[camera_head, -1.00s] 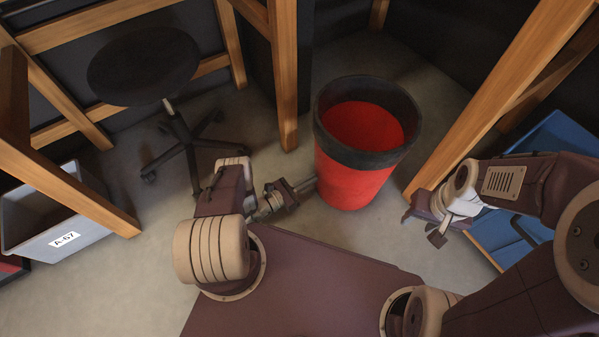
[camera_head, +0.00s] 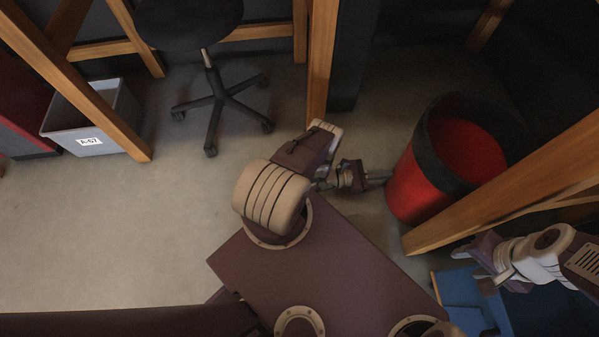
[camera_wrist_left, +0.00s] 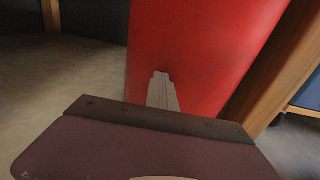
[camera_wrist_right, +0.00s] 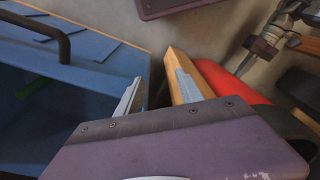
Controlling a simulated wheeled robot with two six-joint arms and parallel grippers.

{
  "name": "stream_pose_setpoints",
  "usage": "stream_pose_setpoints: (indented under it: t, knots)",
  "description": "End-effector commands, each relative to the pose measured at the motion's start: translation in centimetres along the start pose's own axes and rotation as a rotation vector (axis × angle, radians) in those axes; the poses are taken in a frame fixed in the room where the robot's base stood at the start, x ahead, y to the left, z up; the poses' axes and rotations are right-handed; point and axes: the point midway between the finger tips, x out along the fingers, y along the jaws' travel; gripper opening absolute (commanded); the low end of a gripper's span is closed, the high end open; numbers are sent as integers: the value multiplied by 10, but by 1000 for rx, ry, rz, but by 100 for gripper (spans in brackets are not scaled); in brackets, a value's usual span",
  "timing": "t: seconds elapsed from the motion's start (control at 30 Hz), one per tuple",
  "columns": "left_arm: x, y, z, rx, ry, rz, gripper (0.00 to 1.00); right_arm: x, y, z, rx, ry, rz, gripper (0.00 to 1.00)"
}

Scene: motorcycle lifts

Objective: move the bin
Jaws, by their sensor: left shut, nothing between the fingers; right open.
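The red bin (camera_head: 408,188) with a wide black rim stands upright on the floor, right of centre in the head view. It fills the middle of the left wrist view (camera_wrist_left: 195,45), and part of its red side shows in the right wrist view (camera_wrist_right: 226,80). My left gripper (camera_head: 388,174) is shut and empty, its fingertips at the bin's lower left side; I cannot tell if they touch. The closed fingers also show against the red wall in the left wrist view (camera_wrist_left: 162,92). My right gripper (camera_head: 478,265) is open and empty, right of the bin beyond a wooden beam.
A wooden beam (camera_head: 520,195) runs close by the bin's right side. A blue container (camera_head: 462,300) lies below my right gripper. A black stool (camera_head: 215,95) and a grey box labelled A-67 (camera_head: 112,142) stand at the left.

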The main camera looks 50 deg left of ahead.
Motion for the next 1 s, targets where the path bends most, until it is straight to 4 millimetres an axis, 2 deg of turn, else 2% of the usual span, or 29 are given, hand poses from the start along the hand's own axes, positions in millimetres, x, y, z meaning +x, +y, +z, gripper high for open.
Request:
stream_pose_setpoints:
  t: [0.1,0.3,1.0]
  knots:
    - [25,-2,-4,3,0,-7,0,11,0,1,0,0,0,44]
    - [47,-2,-1,-1,0,-2,0,15,0,2,0,0,0,44]
    - [46,4,-1,-2,-1,0,0,16,0,2,0,0,0,44]
